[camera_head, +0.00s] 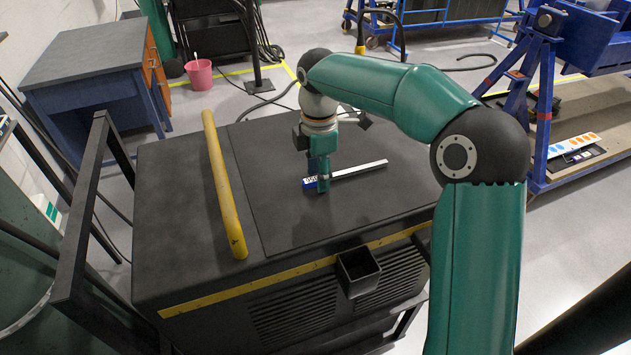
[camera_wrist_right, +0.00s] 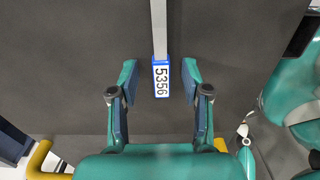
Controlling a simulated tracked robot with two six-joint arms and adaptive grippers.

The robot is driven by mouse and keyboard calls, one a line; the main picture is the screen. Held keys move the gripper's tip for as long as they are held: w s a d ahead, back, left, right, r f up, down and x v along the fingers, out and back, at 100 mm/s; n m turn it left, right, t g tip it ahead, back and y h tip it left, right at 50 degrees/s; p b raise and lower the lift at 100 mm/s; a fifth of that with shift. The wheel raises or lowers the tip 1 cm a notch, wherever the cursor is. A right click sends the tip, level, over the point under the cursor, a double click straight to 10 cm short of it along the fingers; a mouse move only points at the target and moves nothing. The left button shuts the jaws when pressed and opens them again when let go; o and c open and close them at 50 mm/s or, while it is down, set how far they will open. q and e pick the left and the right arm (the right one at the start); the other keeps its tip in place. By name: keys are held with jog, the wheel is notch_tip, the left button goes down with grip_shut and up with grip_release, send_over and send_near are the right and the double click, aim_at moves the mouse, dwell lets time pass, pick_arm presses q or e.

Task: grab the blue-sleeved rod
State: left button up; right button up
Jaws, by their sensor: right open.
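The blue-sleeved rod (camera_head: 358,171) lies on the dark top of the cabinet (camera_head: 290,225). Its bare pale shaft points right and away, and its blue sleeve with a white label is at the near left end, partly behind my gripper. In the right wrist view the rod (camera_wrist_right: 159,30) comes down from the top edge, and its sleeve (camera_wrist_right: 161,78) reads 5356. My right gripper (camera_wrist_right: 160,82) is open, with one finger on each side of the sleeve and a gap on both sides. In the head view the right gripper (camera_head: 322,185) points down at the sleeve. My left gripper is not in view.
A yellow bar (camera_head: 223,185) runs along the left of the cabinet top. A small dark square holder (camera_head: 358,270) sticks out from the cabinet's front. A blue desk (camera_head: 90,75) and pink bucket (camera_head: 199,75) stand behind. The cabinet top around the rod is clear.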

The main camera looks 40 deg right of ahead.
jog(key=shift+f, duration=0.1)
jog(key=shift+c, duration=0.3)
grip_shut()
